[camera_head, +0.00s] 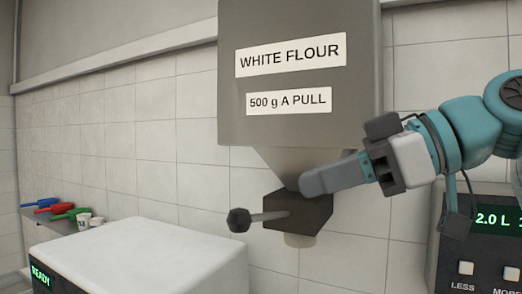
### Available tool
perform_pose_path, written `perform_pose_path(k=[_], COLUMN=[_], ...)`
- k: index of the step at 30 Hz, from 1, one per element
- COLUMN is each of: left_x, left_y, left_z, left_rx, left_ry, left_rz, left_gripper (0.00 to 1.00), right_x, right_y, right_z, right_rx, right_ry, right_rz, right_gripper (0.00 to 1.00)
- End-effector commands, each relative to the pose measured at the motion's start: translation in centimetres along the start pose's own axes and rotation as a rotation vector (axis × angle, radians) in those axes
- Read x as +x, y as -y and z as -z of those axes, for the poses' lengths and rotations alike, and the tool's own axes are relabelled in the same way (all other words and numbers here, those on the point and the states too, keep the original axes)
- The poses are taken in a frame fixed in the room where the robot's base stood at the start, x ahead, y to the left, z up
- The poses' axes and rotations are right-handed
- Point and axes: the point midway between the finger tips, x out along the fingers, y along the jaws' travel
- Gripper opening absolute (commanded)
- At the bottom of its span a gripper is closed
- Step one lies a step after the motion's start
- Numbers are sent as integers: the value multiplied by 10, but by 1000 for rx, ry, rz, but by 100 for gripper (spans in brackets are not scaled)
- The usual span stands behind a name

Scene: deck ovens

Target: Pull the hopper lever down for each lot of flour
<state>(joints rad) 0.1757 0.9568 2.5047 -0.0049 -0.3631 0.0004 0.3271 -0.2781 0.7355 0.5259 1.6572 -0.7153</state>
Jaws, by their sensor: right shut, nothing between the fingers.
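The grey flour hopper (300,100) hangs on the tiled wall, labelled "WHITE FLOUR" and "500 g A PULL". Its dark valve block (312,215) sits under the cone, with a short pale spout below it. The hopper lever (268,216) sticks out to the left of the block, roughly level, and ends in a dark knob (239,220). My right gripper (310,184) comes in from the right, shut and empty. Its fingertips overlap the top of the valve block in the picture; I cannot tell whether they touch it. My left gripper is out of view.
A white-topped machine (145,255) reading "READY" stands at lower left. Behind it, a shelf holds coloured scoops (50,208) and small white cups (84,219). A dark panel (485,240) with "2.0 L" and LESS and MORE buttons is at lower right.

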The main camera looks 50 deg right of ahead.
Motion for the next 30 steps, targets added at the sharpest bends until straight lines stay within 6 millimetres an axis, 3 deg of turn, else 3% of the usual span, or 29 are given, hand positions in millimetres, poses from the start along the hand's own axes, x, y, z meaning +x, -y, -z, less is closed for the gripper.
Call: perform_pose_path(k=[1,6,22,26,30], left_x=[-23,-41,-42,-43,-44], left_y=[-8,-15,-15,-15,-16], left_z=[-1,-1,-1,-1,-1], left_rx=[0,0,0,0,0], left_ry=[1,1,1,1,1], left_rz=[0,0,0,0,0], left_gripper=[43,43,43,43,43], right_x=[-7,-10,-10,1,26], right_y=[-13,-40,-45,-47,-50], right_z=[21,24,20,19,17], right_rx=[22,83,100,101,99], right_ry=[10,65,80,79,81], right_rz=[-34,-116,-142,-137,-134], right_gripper=[0,0,0,0,0])
